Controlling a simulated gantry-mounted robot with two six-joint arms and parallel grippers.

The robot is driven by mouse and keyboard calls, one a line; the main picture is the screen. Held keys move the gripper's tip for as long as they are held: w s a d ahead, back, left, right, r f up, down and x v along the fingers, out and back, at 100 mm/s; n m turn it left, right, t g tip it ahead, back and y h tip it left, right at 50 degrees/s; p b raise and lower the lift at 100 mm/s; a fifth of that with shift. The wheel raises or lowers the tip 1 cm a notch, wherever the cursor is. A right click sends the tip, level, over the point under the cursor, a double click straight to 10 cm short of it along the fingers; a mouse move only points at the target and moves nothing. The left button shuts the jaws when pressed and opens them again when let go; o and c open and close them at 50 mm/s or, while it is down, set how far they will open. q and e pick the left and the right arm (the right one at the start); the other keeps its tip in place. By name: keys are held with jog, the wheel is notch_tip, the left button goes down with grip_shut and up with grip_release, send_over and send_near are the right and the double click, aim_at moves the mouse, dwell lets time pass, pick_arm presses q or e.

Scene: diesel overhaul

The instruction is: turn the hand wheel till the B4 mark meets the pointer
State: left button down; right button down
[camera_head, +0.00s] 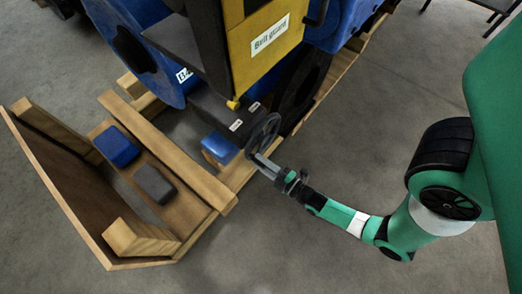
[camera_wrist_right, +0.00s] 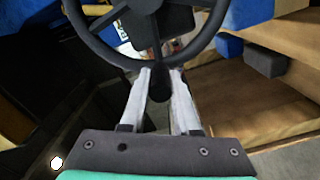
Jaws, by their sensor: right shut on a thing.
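The dark hand wheel (camera_head: 266,132) stands at the front of the engine in the head view. Its rim and spokes fill the top of the right wrist view (camera_wrist_right: 88,38). My right gripper (camera_head: 257,160) is at the wheel's lower rim, shut on its dark handle (camera_wrist_right: 160,88), with a pale finger on each side in the wrist view (camera_wrist_right: 161,74). A white label (camera_head: 184,75) on the blue drum begins with B; its second character is hard to read. A small yellow piece (camera_head: 233,104), perhaps the pointer, sits right of it. My left gripper is out of view.
A yellow belt guard (camera_head: 265,50) rises behind the wheel. A wooden tray (camera_head: 190,245) at the left holds a blue block (camera_head: 117,146) and a grey block (camera_head: 154,184). Another blue block (camera_head: 219,147) lies close left of the wheel. Floor right of the wheel is clear.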

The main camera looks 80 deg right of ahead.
jog(key=c, duration=0.6)
grip_release()
jog(key=shift+c, duration=0.2)
jog(key=p+v, duration=0.1)
jog(key=v, duration=1)
jog(key=shift+s, duration=0.3)
jog(key=shift+a, duration=0.1)
